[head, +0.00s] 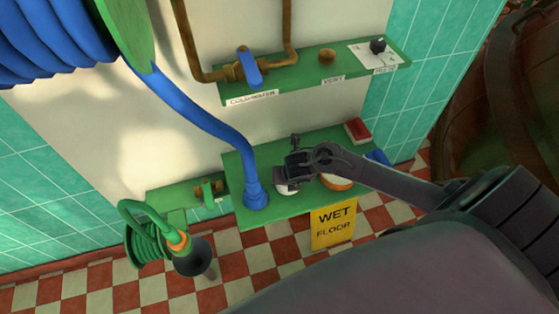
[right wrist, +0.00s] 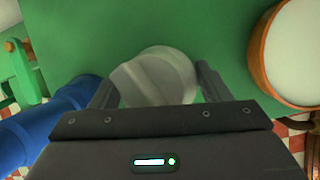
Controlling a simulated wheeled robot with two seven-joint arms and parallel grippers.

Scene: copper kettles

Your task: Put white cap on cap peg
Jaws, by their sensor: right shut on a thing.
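My right gripper (head: 290,182) reaches in from the right over the lower green shelf (head: 275,215). In the right wrist view its two fingers (right wrist: 156,88) stand on either side of a round, pale grey-white cap (right wrist: 160,72) and are shut on it. In the head view a white bit of the cap (head: 286,190) shows under the gripper, close to the shelf; whether it touches the shelf cannot be told. No cap peg can be made out in either view. My left gripper is not in view.
A blue hose (head: 256,190) rises from the shelf just left of the gripper. An orange-rimmed white round thing (head: 337,183) lies close on the right. A red block (head: 358,130) sits behind. A yellow wet-floor sign (head: 333,226) hangs at the front. The upper green shelf (head: 310,82) holds valves.

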